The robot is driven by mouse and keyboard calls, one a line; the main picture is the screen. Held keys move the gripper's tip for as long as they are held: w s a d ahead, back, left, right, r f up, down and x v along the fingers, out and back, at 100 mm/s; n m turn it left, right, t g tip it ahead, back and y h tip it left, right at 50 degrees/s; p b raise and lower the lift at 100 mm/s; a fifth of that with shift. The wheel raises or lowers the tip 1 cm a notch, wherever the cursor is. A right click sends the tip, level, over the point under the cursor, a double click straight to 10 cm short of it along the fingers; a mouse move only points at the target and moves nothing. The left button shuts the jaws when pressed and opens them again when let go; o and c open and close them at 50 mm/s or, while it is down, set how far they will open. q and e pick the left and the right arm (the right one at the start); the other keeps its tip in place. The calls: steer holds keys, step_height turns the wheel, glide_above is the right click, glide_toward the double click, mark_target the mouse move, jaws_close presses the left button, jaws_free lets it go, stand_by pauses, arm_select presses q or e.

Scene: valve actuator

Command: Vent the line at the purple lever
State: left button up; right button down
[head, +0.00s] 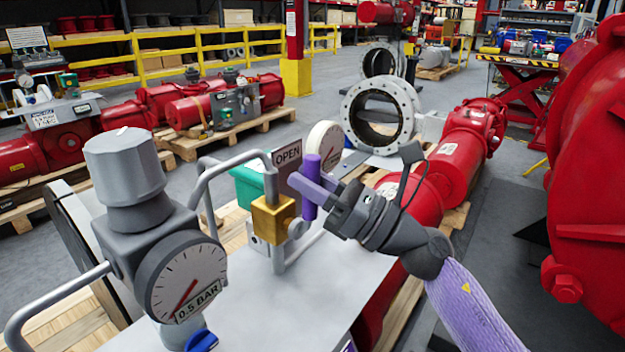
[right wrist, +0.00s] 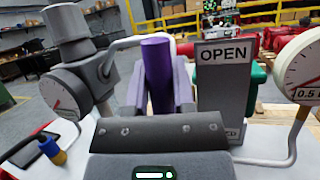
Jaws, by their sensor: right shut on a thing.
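The purple lever (head: 310,200) stands upright beside a brass valve block (head: 272,218) on the grey pipework. It also shows in the right wrist view (right wrist: 157,72), between my fingers. My right gripper (head: 309,184) reaches in from the right and is shut on the lever's upper part. An OPEN sign (head: 287,154) stands just behind the lever; in the right wrist view (right wrist: 223,55) it is to the right. The near pressure gauge (head: 186,277) has a red needle and a 0.5 BAR label. My left gripper is not in view.
A second gauge (head: 325,146) stands behind the sign. Grey bent pipes (head: 235,163) and a green part (head: 247,187) are close around the valve. A large red vessel (head: 590,180) fills the right side.

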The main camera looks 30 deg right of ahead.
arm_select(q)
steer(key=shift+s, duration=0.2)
arm_select(e)
steer(key=c, duration=0.7)
jaws_free()
steer(key=shift+c, duration=0.2)
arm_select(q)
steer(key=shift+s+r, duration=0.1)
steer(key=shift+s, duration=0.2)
arm_select(e)
steer(key=o, duration=0.3)
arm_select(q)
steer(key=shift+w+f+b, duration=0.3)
arm_select(e)
steer(key=v, duration=1)
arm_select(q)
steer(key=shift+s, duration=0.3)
arm_select(e)
steer(key=shift+f, duration=0.15)
